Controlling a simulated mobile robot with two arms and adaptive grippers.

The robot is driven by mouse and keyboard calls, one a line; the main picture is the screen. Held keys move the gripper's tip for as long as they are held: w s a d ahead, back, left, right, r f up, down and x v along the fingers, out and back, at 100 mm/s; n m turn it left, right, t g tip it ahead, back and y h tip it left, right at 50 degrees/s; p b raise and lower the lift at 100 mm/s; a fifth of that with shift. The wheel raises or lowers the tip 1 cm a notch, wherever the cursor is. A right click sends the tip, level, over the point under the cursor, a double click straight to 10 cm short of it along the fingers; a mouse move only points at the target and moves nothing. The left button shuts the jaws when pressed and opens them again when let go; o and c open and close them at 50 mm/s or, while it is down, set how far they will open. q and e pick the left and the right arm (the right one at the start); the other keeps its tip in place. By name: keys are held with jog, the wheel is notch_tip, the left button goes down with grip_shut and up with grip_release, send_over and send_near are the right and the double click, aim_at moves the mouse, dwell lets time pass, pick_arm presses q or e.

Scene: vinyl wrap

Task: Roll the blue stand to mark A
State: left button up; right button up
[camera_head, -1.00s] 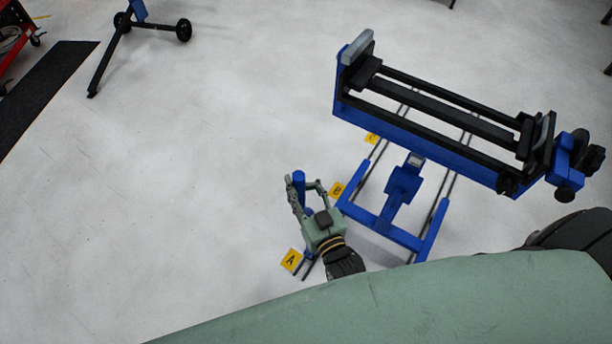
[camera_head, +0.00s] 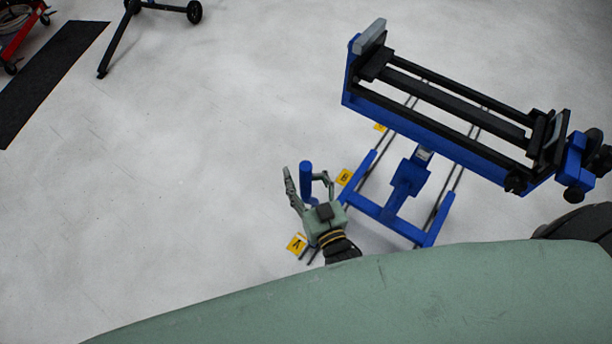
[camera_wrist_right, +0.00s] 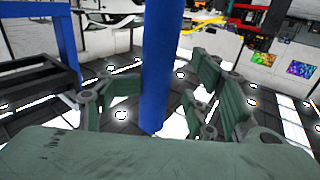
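The blue stand (camera_head: 410,173) has a long blue cradle with black bars on a blue base over floor rails. Its base lies to the right of yellow mark B (camera_head: 344,177). Yellow mark A (camera_head: 297,243) is on the floor nearer me; yellow mark C (camera_head: 379,127) is farther off. My right gripper (camera_head: 307,174) is open, with a blue upright post (camera_head: 306,180) between its fingers. How the post joins the stand is hidden. My left gripper is out of view.
A dark mat (camera_head: 50,80) and a red cart (camera_head: 20,28) are at the upper left. Another stand with black wheels (camera_head: 135,35) is at the top left. The pale floor left of the marks is clear.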

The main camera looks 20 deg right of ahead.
jog(key=shift+r, duration=0.25)
jog(key=s+d, duration=0.1)
jog(key=s, duration=1.1)
jog(key=shift+f, duration=0.2)
